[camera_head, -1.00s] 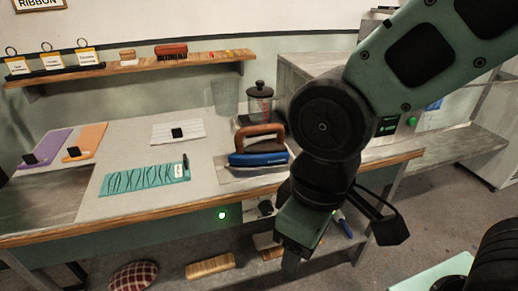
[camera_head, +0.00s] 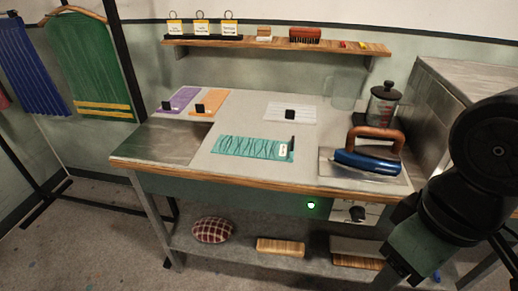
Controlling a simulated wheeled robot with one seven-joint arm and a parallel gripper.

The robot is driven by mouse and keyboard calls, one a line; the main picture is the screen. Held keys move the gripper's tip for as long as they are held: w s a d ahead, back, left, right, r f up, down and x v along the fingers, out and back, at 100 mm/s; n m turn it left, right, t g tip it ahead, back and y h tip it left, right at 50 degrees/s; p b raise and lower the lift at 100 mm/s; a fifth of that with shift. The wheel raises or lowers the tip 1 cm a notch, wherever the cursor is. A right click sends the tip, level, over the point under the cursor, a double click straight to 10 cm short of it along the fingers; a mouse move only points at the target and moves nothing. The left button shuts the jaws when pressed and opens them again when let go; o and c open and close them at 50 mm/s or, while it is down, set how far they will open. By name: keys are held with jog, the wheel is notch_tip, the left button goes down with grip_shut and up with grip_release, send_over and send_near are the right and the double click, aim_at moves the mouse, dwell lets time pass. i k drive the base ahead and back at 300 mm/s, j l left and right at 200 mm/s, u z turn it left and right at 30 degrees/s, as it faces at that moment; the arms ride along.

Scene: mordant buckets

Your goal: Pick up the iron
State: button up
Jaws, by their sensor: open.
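The iron (camera_head: 367,160) has a blue body and a brown wooden handle. It sits on a metal plate (camera_head: 393,181) at the right end of the worktable, near the front edge. My gripper (camera_head: 392,276) is at the lower right, pointing down, in front of and below the tabletop's front edge in the picture. It is apart from the iron and holds nothing that I can see. Its fingertips are partly cut off by the bottom of the frame.
The worktable (camera_head: 150,142) carries a teal ribbon (camera_head: 252,148), purple (camera_head: 180,97), orange and white pieces with black blocks, and a lidded jar (camera_head: 383,103) behind the iron. A shelf (camera_head: 280,45) hangs above. A lower shelf holds a checked cushion (camera_head: 212,230) and wooden blocks. Garments hang at left.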

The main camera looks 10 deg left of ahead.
aim_at(382, 161)
jog(key=i+j+z, duration=0.15)
jog(key=j+z, duration=0.25)
jog(key=i+j+z, duration=0.15)
jog(key=j+z, duration=0.6)
jog(key=i, duration=0.05)
